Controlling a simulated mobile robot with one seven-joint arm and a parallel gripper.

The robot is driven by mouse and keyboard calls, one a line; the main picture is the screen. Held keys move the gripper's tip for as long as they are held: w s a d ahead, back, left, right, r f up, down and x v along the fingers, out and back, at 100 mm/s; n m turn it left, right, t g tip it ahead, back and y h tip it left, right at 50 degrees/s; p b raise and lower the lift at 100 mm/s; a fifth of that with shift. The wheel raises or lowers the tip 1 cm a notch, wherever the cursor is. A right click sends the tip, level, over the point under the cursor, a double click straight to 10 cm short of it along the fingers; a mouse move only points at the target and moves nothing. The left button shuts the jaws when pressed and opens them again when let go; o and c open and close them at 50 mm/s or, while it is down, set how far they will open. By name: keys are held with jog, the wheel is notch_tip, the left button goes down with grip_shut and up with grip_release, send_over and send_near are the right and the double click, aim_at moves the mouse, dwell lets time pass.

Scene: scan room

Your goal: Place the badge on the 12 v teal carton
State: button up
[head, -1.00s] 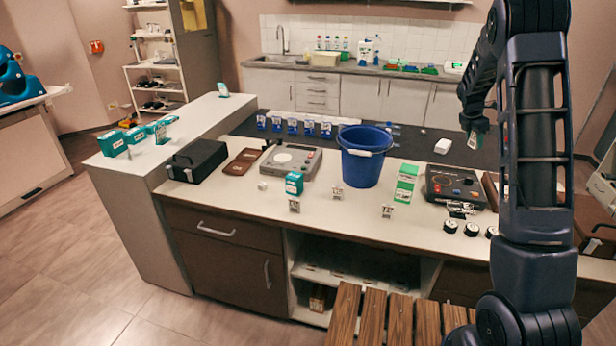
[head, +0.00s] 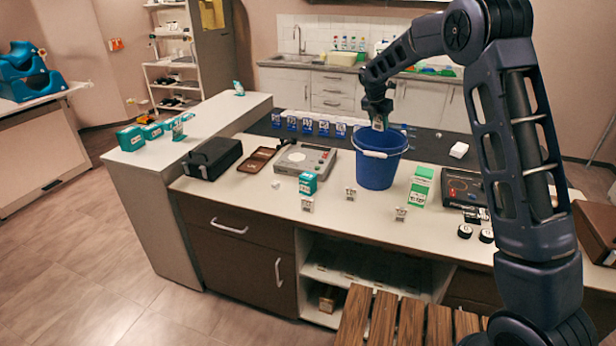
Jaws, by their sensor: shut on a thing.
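My gripper (head: 378,108) hangs above the blue bucket, pointing down. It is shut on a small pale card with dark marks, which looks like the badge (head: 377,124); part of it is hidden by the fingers. A teal carton (head: 308,183) stands on the front counter, left of the bucket and well below my gripper. Several more teal cartons (head: 131,138) stand on the left counter. Their lettering is too small to read, so I cannot tell which is the 12 v one.
The blue bucket (head: 375,172) stands mid-counter under my gripper. Small label stands (head: 307,204) line the front edge. A green-and-white carton (head: 420,186) is right of the bucket. A grey device (head: 305,158) and a black case (head: 212,157) sit to the left. Blue packs (head: 307,124) stand in a row behind.

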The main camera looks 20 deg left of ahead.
jog(key=s+a+r+n+y, duration=0.1)
jog(key=s+a, duration=0.3)
jog(key=a, duration=0.3)
jog(key=s+a+r+n, duration=0.1)
jog(key=s+a+n, duration=0.15)
jog(key=a, duration=0.45)
jog(key=n, duration=0.1)
send_over(309, 173)
jog(key=s, duration=0.2)
jog(key=shift+t+y, duration=0.3)
jog(key=shift+y, duration=0.1)
jog(key=f, duration=1.9)
jog(key=shift+w+d, duration=0.1)
jog(key=shift+w, duration=0.1)
jog(key=shift+f, duration=0.1)
jog(key=o, duration=0.9)
jog(key=shift+c, duration=0.2)
jog(key=shift+o, duration=0.4)
jog(key=shift+r, duration=0.25)
jog(key=v, duration=1.1)
jog(key=shift+s+r, duration=0.2)
jog(key=shift+r, duration=0.15)
